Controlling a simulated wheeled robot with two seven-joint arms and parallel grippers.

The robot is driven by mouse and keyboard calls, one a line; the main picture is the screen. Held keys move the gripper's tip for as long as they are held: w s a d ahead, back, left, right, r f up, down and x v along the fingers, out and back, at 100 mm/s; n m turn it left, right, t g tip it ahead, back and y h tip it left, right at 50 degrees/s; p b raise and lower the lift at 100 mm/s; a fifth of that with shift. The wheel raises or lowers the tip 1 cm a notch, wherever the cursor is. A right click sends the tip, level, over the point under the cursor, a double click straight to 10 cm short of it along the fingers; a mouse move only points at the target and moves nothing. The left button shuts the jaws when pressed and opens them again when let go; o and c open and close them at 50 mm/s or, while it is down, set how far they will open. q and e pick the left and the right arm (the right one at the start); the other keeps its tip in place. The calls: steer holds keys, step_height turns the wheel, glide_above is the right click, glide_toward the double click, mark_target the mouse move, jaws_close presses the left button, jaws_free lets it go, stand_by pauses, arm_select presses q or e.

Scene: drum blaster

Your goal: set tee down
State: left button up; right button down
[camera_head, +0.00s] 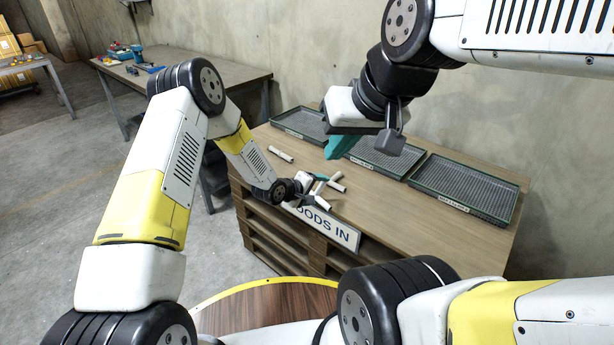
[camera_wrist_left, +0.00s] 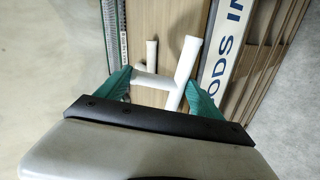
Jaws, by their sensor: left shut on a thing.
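My left gripper (camera_head: 316,187) is low over the front edge of the wooden bench (camera_head: 440,225). In the left wrist view its teal fingertips (camera_wrist_left: 160,88) are shut on a white tee (camera_wrist_left: 187,68), one finger at the stem end and the other at the crossbar. The tee also shows in the head view (camera_head: 322,202), partly covered by the gripper. I cannot tell if it touches the bench top. Another white pipe piece (camera_wrist_left: 151,53) lies just beyond it. My right gripper (camera_head: 340,147) hangs higher, above the bench near the trays; its finger gap is not clear.
A loose white pipe (camera_head: 281,154) lies on the bench to the left. Three dark ribbed trays, one at the right (camera_head: 465,188), line the back by the wall. A "GOODS IN" sign (camera_head: 325,225) is on the front edge. Bare bench top lies to the right.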

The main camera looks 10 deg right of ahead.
arm_select(q)
steer(key=shift+f, duration=0.3)
steer(key=o, duration=2)
